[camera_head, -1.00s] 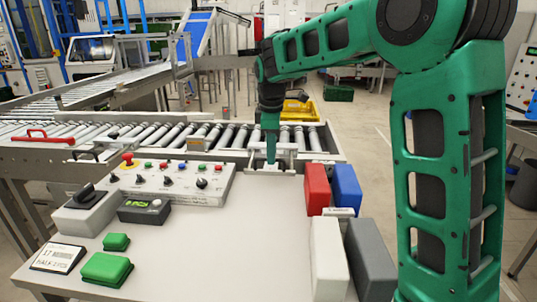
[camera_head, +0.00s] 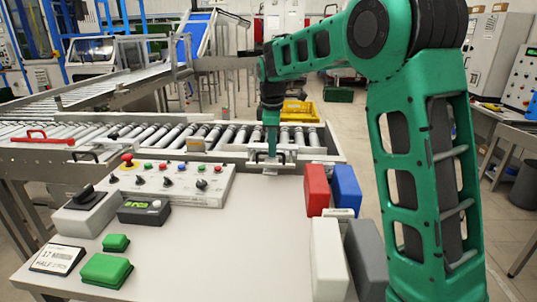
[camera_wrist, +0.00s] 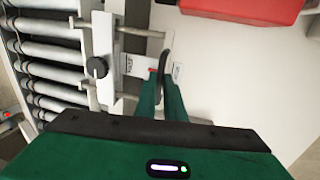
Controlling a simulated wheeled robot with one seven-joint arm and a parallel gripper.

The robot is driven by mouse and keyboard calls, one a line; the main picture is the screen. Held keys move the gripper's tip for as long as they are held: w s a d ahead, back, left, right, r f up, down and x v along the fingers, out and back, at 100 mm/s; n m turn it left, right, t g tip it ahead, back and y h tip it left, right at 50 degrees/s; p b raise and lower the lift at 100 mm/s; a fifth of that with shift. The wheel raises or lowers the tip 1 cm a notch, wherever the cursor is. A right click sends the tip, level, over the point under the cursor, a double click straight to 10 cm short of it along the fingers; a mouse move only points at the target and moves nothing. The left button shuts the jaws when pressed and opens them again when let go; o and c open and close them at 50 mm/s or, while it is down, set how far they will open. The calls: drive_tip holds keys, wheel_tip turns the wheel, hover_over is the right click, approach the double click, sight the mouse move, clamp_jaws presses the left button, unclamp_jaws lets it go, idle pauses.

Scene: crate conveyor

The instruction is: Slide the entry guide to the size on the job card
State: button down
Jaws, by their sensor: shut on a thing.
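The entry guide (camera_head: 284,152) is a pale metal fitting at the near side of the roller conveyor, at the back edge of the table. In the wrist view its plate (camera_wrist: 103,40) carries a round black knob and grey rods beside the rollers. My gripper (camera_head: 271,156) points down at the guide. In the wrist view my gripper (camera_wrist: 162,80) is shut on the guide's dark handle (camera_wrist: 166,60), mostly hidden between the fingers. A small red mark and a pale scale lie beside the fingertips. The job card (camera_head: 58,259) lies front left; its print shows "17" and "HALF", the rest unclear.
A control panel (camera_head: 172,183) with knobs and buttons stands left of my gripper. Red (camera_head: 317,188), blue (camera_head: 346,191), white (camera_head: 328,258) and grey (camera_head: 366,258) blocks stand on the right. Green blocks (camera_head: 107,269) lie front left. The table's middle is clear.

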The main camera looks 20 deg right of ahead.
drive_tip(key=w, duration=0.1)
drive_tip(key=w+d, duration=0.1)
drive_tip(key=w, duration=0.2)
drive_tip(key=shift+w+d, duration=0.25)
drive_tip(key=shift+d, duration=0.15)
drive_tip(key=shift+w+d+r, duration=0.2)
drive_tip(key=shift+w+d, duration=0.05)
drive_tip(key=shift+w, duration=0.1)
drive_tip(key=c, duration=1.8)
unclamp_jaws()
drive_tip(key=shift+w+f, duration=0.1)
drive_tip(key=shift+w, duration=0.05)
drive_tip(key=shift+c, duration=0.2)
drive_tip(key=shift+s+a+r, duration=0.1)
drive_tip(key=shift+s+r, duration=0.1)
drive_tip(key=shift+r, duration=0.1)
wheel_tip(320, 180, up, 10)
drive_tip(key=s, duration=0.1)
drive_tip(key=shift+s+a, duration=0.3)
drive_tip(key=shift+a, duration=0.05)
